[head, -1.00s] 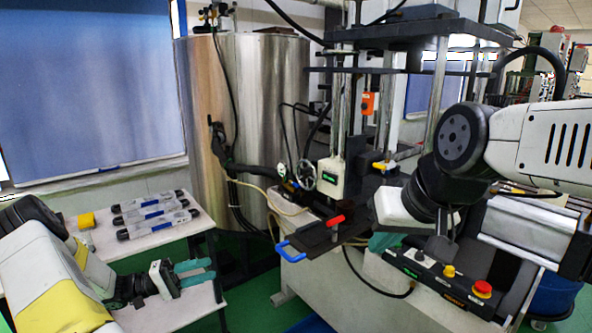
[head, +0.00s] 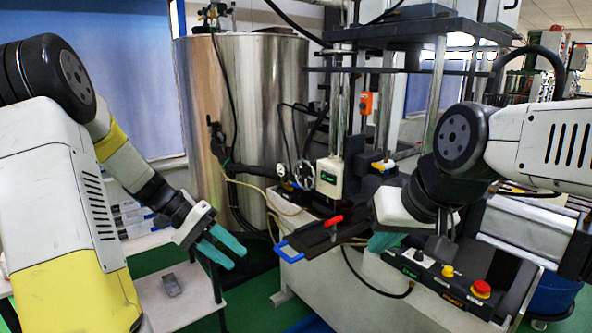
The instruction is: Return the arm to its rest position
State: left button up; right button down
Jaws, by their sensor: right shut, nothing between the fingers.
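My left gripper (head: 236,260) hangs in front of the steel tank, at the right edge of the white table (head: 190,312). Its teal fingers are parted and empty, pointing down and to the right. My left arm is raised and bent at the left of the head view. My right gripper (head: 383,242) is beside the machine's front, mostly hidden behind my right arm; only some teal of its fingers shows. It is shut with nothing in it.
A small grey object (head: 172,285) lies on the white table. Several tubes (head: 132,214) behind are partly hidden by my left arm. The steel tank (head: 270,100), the machine's blue handle (head: 288,251) and the button panel (head: 440,277) are close to the arms.

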pick_arm(q)
jog(key=s+d+r+t+y, duration=0.1)
jog(key=s+r+t+y, duration=0.6)
jog(key=s+r, duration=0.5)
jog(key=shift+s+r+t+y, duration=0.4)
jog(key=shift+s+t, duration=0.1)
jog(key=shift+s, duration=0.2)
